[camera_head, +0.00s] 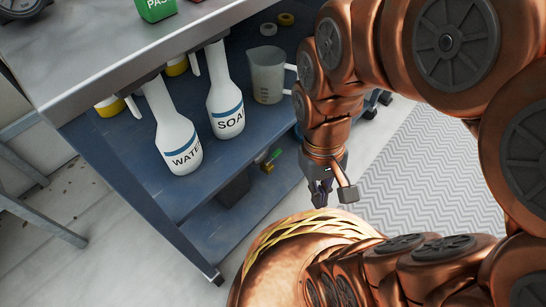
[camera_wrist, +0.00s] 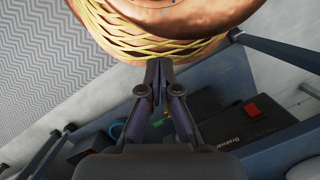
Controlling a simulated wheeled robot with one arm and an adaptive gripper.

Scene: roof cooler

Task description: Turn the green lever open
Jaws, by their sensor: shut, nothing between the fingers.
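The green lever (camera_head: 274,156) is a small green handle on a yellow brass-like fitting (camera_head: 266,168). It sits on the low shelf under the metal table, beside a dark box. My gripper (camera_head: 333,198) hangs to the right of the lever and nearer the camera, apart from it. In the wrist view my gripper (camera_wrist: 158,68) has its fingertips together with nothing between them. A bit of green from the lever (camera_wrist: 170,126) shows behind the fingers there, and the fingers partly hide the fitting. I cannot tell the lever's exact angle.
White spray bottles, one marked WATE (camera_head: 178,140) and one marked SOA (camera_head: 226,105), stand on the blue shelf (camera_head: 190,185) with a clear jug (camera_head: 266,75). A black case with a red patch (camera_wrist: 252,110) lies near the lever. A zigzag mat (camera_head: 420,165) covers the floor at right.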

